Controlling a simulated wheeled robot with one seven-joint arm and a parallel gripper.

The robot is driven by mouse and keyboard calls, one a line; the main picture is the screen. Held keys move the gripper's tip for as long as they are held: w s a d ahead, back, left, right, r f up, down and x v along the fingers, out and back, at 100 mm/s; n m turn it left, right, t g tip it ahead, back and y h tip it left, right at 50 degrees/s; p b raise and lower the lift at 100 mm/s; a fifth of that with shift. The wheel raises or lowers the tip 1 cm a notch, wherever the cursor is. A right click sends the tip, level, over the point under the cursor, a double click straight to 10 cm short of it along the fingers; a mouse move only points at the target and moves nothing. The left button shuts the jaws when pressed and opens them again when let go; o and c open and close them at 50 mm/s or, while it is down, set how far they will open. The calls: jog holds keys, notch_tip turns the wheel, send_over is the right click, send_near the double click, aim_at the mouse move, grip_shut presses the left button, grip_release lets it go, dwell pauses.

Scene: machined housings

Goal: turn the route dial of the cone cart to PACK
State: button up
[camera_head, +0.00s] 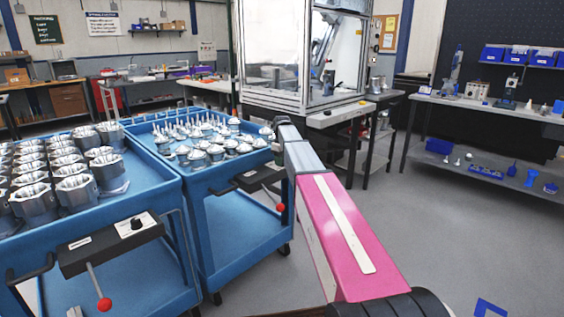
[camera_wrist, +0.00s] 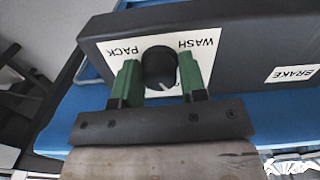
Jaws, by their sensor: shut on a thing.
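In the wrist view the black route dial (camera_wrist: 160,67) sits on a white label plate on a dark control box (camera_wrist: 240,40). My gripper (camera_wrist: 160,80) has its two green fingers on either side of the dial, shut on it. The plate reads upside down: PACK (camera_wrist: 122,50) at left, WASH (camera_wrist: 198,49) at right; a third marking below the dial is mostly hidden. The dial's white pointer line points down and slightly right, away from PACK. In the head view the blue cone cart (camera_head: 232,240) carries small metal cones; my arm reaches beside it, its gripper not clearly visible.
A BRAKE label (camera_wrist: 292,74) is on the box at right. In the head view a second blue cart (camera_head: 150,285) with machined housings stands at left. A red-knobbed lever (camera_head: 279,207) hangs from the cone cart's box.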

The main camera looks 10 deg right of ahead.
jog(key=m, duration=1.7)
jog(key=shift+m, duration=0.3)
jog(key=m, duration=0.5)
jog(key=shift+m, duration=0.3)
jog(key=o, duration=0.9)
notch_tip(320, 180, up, 11)
jog(key=shift+f, duration=0.1)
